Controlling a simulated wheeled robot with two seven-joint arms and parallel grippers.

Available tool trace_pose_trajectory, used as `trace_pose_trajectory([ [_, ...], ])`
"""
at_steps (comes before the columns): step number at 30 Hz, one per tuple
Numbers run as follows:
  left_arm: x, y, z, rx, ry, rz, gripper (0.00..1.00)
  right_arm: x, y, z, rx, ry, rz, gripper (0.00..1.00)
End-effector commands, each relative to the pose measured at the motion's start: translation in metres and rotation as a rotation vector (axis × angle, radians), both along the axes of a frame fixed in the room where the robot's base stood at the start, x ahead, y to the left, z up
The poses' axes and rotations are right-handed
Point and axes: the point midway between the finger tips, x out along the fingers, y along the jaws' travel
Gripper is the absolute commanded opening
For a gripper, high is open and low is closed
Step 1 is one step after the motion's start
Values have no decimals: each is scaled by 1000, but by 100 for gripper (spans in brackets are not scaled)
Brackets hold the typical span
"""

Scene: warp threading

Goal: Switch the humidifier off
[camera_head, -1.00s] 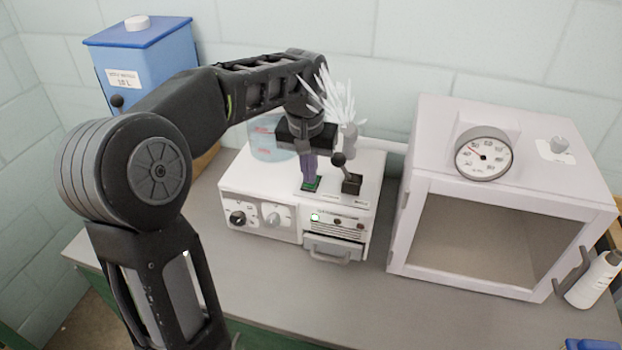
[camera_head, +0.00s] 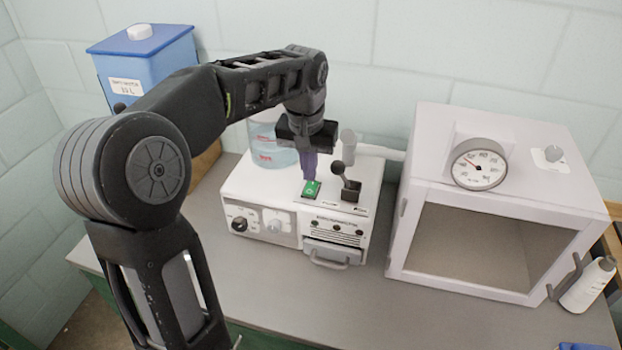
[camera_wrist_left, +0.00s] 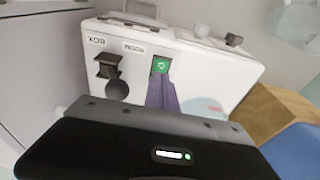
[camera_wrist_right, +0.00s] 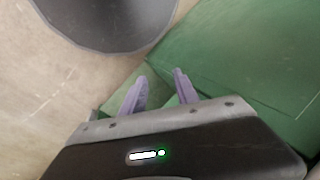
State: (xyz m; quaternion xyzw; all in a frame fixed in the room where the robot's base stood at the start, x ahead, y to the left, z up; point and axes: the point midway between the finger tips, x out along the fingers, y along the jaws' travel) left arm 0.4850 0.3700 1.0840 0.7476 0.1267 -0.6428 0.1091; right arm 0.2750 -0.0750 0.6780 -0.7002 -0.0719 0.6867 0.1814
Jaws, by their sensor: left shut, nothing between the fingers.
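The humidifier (camera_head: 265,205) is a white box on the table, with a green rocker switch (camera_head: 312,190) on its top. A black lever with a ball knob (camera_head: 337,168) stands to the right of the switch. No mist shows at the grey nozzle, and the front indicator lamp (camera_head: 317,222) is dark. My left gripper (camera_head: 309,178) is shut and empty, pointing down just above the switch; whether it touches cannot be told. The left wrist view shows its fingers (camera_wrist_left: 160,82) beside the green switch (camera_wrist_left: 160,65). My right gripper (camera_wrist_right: 160,76) is open and empty, seen only in its wrist view.
A white chamber (camera_head: 412,205) with a dial gauge (camera_head: 480,165) stands right of the humidifier, joined by a pipe. A blue tank (camera_head: 150,60) stands at the back left. A white bottle (camera_head: 588,285) is at the right. The table front (camera_head: 330,300) is clear.

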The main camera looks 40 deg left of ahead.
Motion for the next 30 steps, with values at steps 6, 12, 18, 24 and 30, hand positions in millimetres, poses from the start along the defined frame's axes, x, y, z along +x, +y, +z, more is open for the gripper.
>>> trace_pose_trajectory([
  [6,0,0,23,0,0,0,0,0,0,20,0,0,0,36],
  [12,0,0,36,0,1,0,0,0,0,30,0,0,0,36],
  [18,0,0,36,0,1,0,0,0,0,30,0,0,0,36],
  [24,0,0,36,0,1,0,0,0,0,30,0,0,0,36],
  [30,0,0,36,0,0,0,0,0,0,30,0,0,0,36],
])
